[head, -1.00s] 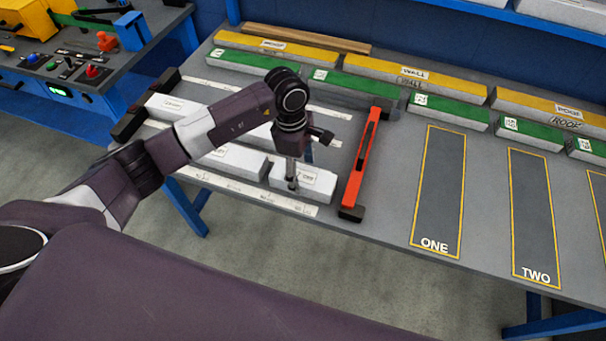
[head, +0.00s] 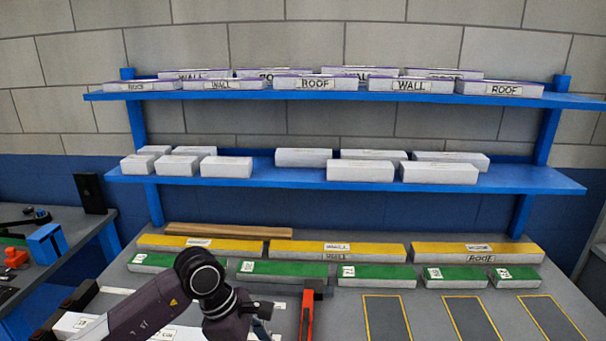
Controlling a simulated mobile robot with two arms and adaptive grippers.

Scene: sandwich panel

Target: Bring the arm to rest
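My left arm comes in from the lower left in the head view, with its round wrist joint (head: 203,275) above the near left of the workbench. My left gripper (head: 262,328) is at the bottom edge, mostly cut off, and its fingertips do not show clearly. White blocks (head: 75,324) lie partly behind and beside the arm. My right gripper is not in view.
Yellow-topped panels (head: 350,250) and green-topped panels (head: 375,277) line the back of the bench. A wooden strip (head: 228,231) lies behind them. Blue shelves (head: 510,180) hold white blocks and panels. Yellow-outlined dark areas (head: 386,318) at right are clear. A side bench (head: 85,240) stands left.

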